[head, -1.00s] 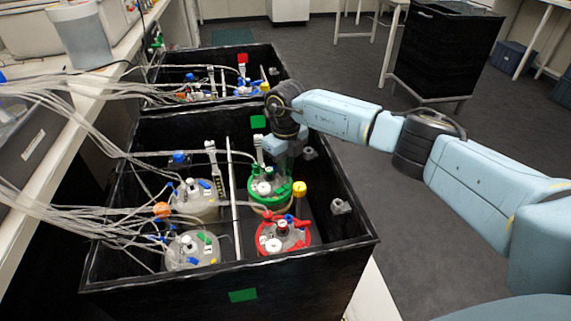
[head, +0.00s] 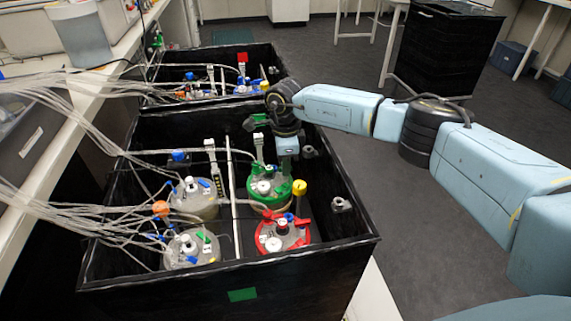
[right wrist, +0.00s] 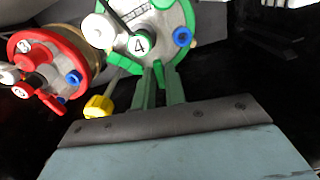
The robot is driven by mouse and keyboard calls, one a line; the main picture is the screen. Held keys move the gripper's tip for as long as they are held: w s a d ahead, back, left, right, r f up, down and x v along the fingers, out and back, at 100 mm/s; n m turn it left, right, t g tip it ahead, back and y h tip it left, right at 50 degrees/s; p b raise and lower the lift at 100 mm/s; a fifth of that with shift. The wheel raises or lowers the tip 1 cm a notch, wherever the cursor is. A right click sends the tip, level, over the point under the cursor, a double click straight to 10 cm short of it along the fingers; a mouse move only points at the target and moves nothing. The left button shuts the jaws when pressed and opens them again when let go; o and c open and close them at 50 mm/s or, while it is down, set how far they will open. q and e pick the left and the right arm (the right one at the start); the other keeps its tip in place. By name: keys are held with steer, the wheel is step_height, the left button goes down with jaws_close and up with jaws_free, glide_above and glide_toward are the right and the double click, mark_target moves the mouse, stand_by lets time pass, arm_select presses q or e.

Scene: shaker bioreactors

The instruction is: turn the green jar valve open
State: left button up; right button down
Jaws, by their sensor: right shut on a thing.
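The green-lidded jar (head: 284,199) stands in the right half of the near black box. My right gripper (head: 288,165) reaches down at the jar's far right edge. In the right wrist view its fingers (right wrist: 159,70) meet the rim with a narrow gap between them. They are closed on the jar's valve, which is mostly hidden at the fingertips. My left gripper is not in view.
The red-lidded jar (head: 284,236) stands just in front, with a yellow-topped post (head: 299,187) beside it. Two more jars (head: 193,200) with many tubes (head: 60,205) fill the left half. The box wall (head: 345,190) stands close on the right.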

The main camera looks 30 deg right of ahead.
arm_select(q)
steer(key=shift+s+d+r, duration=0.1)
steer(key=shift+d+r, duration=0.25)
arm_select(e)
steer(key=shift+n, duration=1.2)
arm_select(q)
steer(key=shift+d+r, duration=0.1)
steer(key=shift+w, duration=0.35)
arm_select(e)
steer(key=c, duration=1.7)
jaws_free()
